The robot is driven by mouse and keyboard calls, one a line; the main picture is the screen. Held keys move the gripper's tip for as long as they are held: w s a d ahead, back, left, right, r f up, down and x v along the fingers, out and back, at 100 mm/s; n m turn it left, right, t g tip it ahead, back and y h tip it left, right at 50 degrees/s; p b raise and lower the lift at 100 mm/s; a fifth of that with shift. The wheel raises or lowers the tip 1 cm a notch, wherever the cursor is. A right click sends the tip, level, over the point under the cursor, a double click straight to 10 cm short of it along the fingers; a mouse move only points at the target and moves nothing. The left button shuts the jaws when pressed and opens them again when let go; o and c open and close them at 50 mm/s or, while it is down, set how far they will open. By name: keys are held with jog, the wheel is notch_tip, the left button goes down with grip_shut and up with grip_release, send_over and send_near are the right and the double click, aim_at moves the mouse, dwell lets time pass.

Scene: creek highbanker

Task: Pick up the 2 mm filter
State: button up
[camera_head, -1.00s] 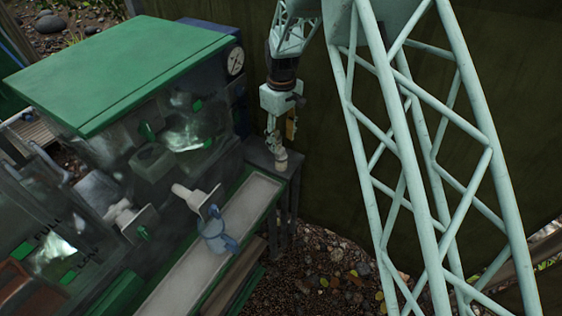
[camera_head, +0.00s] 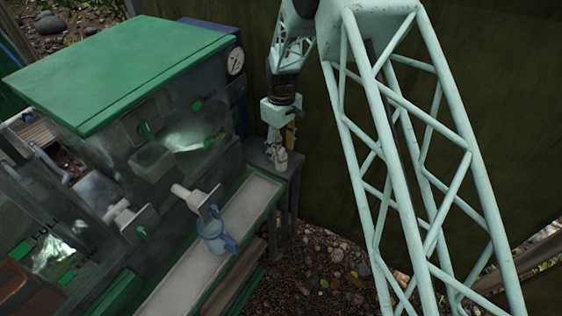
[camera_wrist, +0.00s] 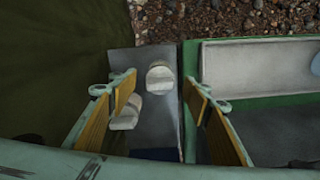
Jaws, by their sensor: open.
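Two small pale, rounded pieces stand on a narrow grey stand (camera_wrist: 145,60) in the wrist view. One pale piece (camera_wrist: 160,78) lies between the fingertips, a little beyond them; the other pale piece (camera_wrist: 126,114) is nearer, beside and partly behind the left finger. No marking is legible, so I cannot tell which is the 2 mm filter. My gripper (camera_wrist: 158,94) is open and empty, with yellow-padded fingers on either side of the farther piece. In the head view my gripper (camera_head: 278,146) is low over the stand (camera_head: 262,158), partly hiding the pale pieces.
A green-rimmed trough (camera_head: 235,225) runs beside the stand; it also shows at the right in the wrist view (camera_wrist: 255,102). A blue cup (camera_head: 214,238) hangs over it below a white spout. A green-lidded machine (camera_head: 115,70) stands left. A dark wall (camera_wrist: 50,70) is close on the other side.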

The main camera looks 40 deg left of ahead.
aim_at(281, 157)
jog(key=shift+f, duration=2.45)
jog(key=shift+c, duration=0.5)
jog(key=c, duration=1)
jog(key=shift+o, duration=0.2)
jog(key=shift+r, duration=0.1)
jog(key=shift+r, duration=1.7)
jog(key=s+d+r, duration=0.1)
jog(key=s+d, duration=0.9)
jog(key=d, duration=0.2)
jog(key=shift+s+r+p, duration=0.2)
jog(key=shift+s+p, duration=0.1)
jog(key=shift+s, duration=0.05)
